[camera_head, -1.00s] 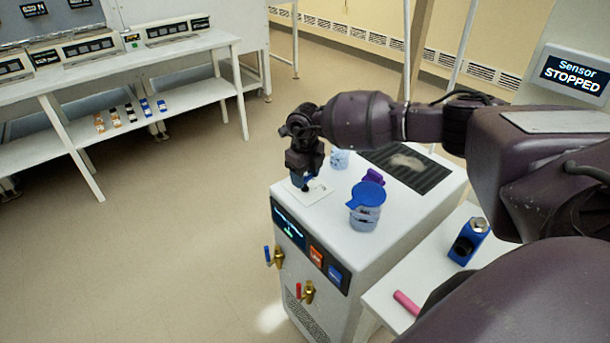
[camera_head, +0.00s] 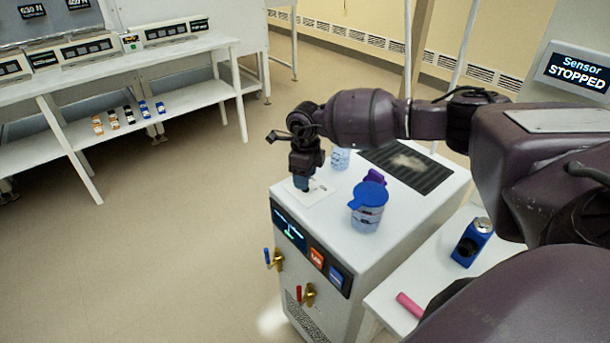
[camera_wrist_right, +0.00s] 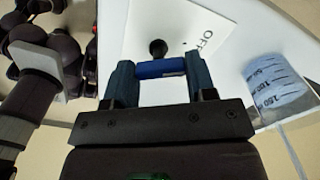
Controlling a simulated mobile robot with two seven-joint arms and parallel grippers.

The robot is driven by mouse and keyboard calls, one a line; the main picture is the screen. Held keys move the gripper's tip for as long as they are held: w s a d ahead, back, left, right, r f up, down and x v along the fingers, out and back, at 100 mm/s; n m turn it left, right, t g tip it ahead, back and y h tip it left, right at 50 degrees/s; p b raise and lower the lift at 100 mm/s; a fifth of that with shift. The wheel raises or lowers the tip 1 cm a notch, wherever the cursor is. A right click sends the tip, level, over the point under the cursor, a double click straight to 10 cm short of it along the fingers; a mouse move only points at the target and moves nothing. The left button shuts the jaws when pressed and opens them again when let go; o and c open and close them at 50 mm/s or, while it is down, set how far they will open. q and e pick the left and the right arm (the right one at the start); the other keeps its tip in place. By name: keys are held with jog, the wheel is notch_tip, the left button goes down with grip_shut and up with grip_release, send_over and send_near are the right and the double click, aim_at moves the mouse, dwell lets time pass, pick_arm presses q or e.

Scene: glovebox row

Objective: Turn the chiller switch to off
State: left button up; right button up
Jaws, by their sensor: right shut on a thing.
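The white chiller (camera_head: 425,212) stands in the middle of the head view. A pale switch plate (camera_head: 319,193) lies on its top at the left corner. In the right wrist view the plate (camera_wrist_right: 205,22) shows the word OFF and a dark round knob (camera_wrist_right: 158,47). A blue cylindrical switch handle (camera_wrist_right: 160,69) lies beside the knob. My right gripper (camera_head: 302,187) points down over the plate, and in the wrist view its two fingers (camera_wrist_right: 160,75) are shut on the handle's ends. In the head view the gripper hides the handle. My left gripper is out of view.
Two valves (camera_head: 275,259) stick out in front.

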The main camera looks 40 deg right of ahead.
jog(key=o, duration=0.9)
jog(key=shift+o, duration=0.2)
notch_tip(320, 180, up, 11)
jog(key=shift+s+f, duration=0.1)
jog(key=shift+f, duration=0.05)
dwell(0.8)
